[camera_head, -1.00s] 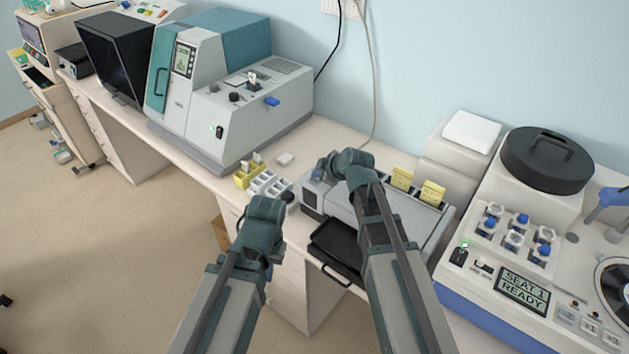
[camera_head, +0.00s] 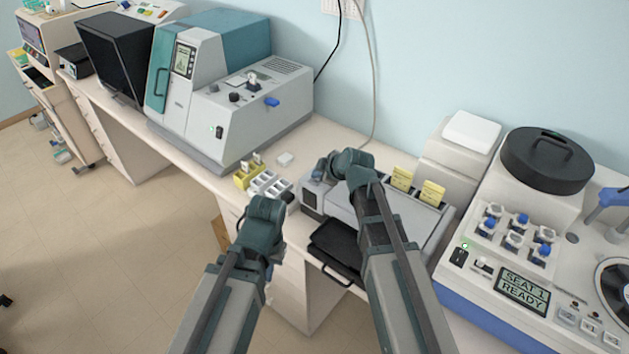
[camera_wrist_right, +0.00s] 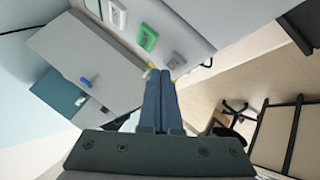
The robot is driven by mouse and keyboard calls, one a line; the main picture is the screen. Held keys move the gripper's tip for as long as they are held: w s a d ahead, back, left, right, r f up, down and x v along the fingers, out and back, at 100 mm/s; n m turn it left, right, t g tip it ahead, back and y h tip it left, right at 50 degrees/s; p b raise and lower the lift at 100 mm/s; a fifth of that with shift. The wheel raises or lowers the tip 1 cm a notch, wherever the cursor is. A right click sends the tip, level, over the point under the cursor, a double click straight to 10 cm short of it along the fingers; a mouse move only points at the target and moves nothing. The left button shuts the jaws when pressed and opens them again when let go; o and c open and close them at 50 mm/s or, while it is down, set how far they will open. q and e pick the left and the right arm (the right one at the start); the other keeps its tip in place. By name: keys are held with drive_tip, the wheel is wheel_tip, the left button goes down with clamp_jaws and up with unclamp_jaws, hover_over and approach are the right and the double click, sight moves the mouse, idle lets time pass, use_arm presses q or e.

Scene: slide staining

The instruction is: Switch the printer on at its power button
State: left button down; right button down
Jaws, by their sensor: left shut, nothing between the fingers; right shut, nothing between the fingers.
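The printer (camera_head: 345,220) looks to be the low grey machine in the centre of the head view, with a dark panel on its left front. My right arm covers much of it. My right gripper (camera_head: 324,166) is at its far left end; the right wrist view shows the fingers (camera_wrist_right: 166,78) shut and empty. A green button-like part (camera_wrist_right: 148,37) is on a grey-white surface beyond the fingertips, apart from them in the picture; I cannot tell whether it is pressed. My left gripper (camera_head: 265,212) is shut and empty in front of the bench, its fingertips mostly hidden.
A black tray (camera_head: 337,250) sticks out at the front of the grey machine. A white slide rack (camera_head: 268,184) and yellow holder (camera_head: 246,176) stand to its left, before a grey-teal machine (camera_head: 240,110). A white stainer with display (camera_head: 522,290) stands at right.

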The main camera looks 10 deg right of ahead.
sight(317, 182)
idle(0.4)
drive_tip(key=shift+f+b, duration=0.45)
idle(0.4)
drive_tip(key=shift+r+p, duration=0.5)
drive_tip(key=shift+r, duration=0.1)
wheel_tip(317, 182, up, 6)
drive_tip(key=p, duration=0.6)
